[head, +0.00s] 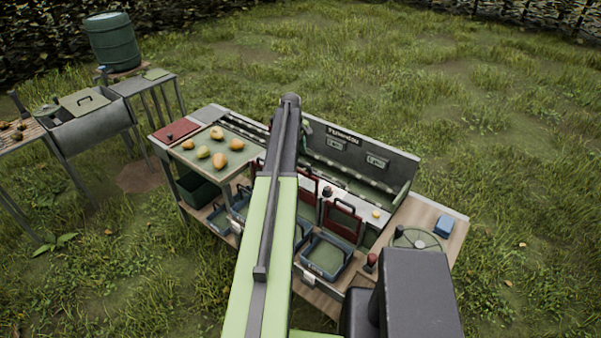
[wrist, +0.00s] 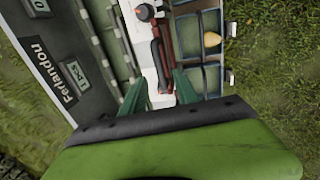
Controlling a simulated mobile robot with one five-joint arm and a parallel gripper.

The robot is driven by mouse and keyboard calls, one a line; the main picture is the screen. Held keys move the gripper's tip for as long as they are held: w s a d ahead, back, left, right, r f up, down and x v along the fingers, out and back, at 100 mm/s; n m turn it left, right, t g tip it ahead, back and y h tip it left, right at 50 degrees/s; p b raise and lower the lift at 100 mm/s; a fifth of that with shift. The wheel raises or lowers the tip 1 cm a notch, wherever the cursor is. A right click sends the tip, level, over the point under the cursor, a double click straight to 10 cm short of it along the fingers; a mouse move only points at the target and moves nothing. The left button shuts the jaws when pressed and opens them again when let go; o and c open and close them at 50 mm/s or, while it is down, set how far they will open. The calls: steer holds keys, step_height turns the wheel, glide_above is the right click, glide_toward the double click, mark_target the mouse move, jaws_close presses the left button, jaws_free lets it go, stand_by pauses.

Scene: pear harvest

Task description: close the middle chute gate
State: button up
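A row of dark red chute gates with dark handles runs along the sorting bench. The middle gate (head: 308,187) is partly hidden by my arm in the head view, so I cannot tell how far it stands open. The right gate (head: 342,219) stands upright behind the blue bins. In the wrist view my gripper (wrist: 160,88) is open, its two green fingers apart over the white channel. A dark red gate part (wrist: 159,62) lies between and just beyond them, without a visible grip. In the head view my arm hides most of the gripper.
Several pears (head: 219,133) lie on the green sorting tray at left. A pear (head: 376,213) sits at the right, near a blue box (head: 444,227). A blue bin (head: 325,257) stands below the gates. The labelled back panel (head: 350,150) rises behind the channel.

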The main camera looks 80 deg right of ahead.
mark_target(301, 163)
steer(key=f+b, duration=0.2)
steer(key=f, duration=0.1)
steer(key=d+f+b, duration=0.1)
steer(key=f, duration=0.1)
steer(key=shift+s+f+b, duration=0.15)
steer(key=shift+s+b, duration=0.1)
steer(key=shift+b, duration=0.15)
steer(key=shift+c, duration=0.4)
steer(key=c, duration=0.7)
jaws_close()
steer(key=shift+a, duration=0.1)
